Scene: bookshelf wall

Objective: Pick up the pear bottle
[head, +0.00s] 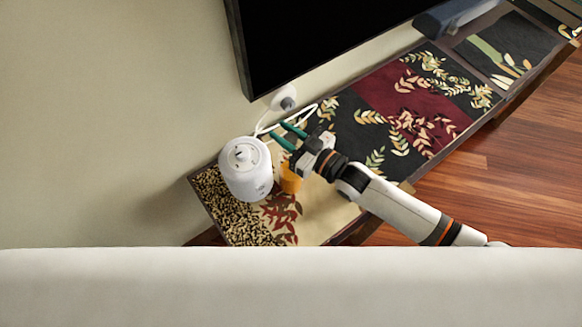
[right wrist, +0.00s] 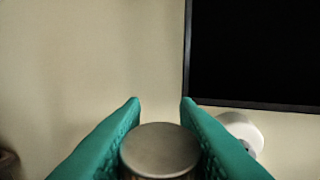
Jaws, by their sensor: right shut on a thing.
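The pear bottle (head: 290,182) shows as a small orange body below my right gripper in the head view; its upper part is hidden by the gripper. In the right wrist view a round grey metal cap (right wrist: 160,149) sits between the two green fingers. My right gripper (head: 284,132) is shut on the bottle, which looks upright. The bottle's label is not readable. The left gripper is not in view.
A white kettle-like appliance (head: 246,172) stands close left of the bottle. A white round device (head: 283,98) with a white cable is behind, by the wall. A black screen (head: 310,40) hangs above the patterned long shelf (head: 400,120). The shelf's right side is mostly clear.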

